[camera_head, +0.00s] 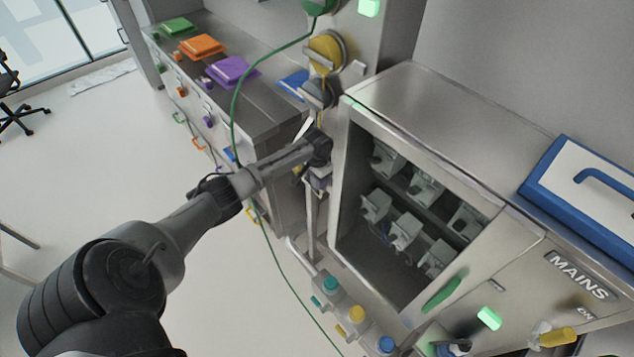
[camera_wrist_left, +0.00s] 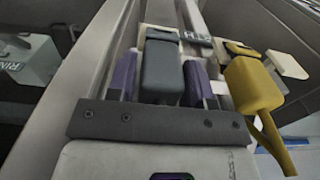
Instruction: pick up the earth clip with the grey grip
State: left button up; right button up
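The grey grip (camera_wrist_left: 162,72) of the earth clip stands upright in the left wrist view, in front of a narrow metal post. My left gripper (camera_wrist_left: 160,85) has its two purple fingers on either side of this grip. The fingers are very close to its sides; I cannot tell whether they press on it. In the head view my left gripper (camera_head: 318,178) is at the post left of the open cabinet, and the grey grip is hidden there behind my arm. My right gripper is not in view.
A yellow grip (camera_wrist_left: 252,85) hangs close to the right finger. The open cabinet (camera_head: 450,115) stands right of my gripper. A green cable (camera_head: 234,110) loops past my arm. Yellow (camera_head: 325,52) and grey reels (camera_head: 318,92) sit above. Colored-capped blocks (camera_head: 352,317) stand below.

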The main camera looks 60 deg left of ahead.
pick_arm(q)
jog(key=c, duration=0.7)
jog(key=shift+r, duration=0.85)
notch_tip(320, 180, up, 6)
jog(key=shift+p, duration=0.6)
jog(key=s+d, duration=0.1)
jog(key=s, duration=0.5)
jog(key=s+d+p, duration=0.1)
jog(key=s, duration=0.4)
jog(key=s+d+p, duration=0.1)
jog(key=s, duration=0.5)
jog(key=shift+s+d+f, duration=0.1)
jog(key=shift+s+f, duration=0.25)
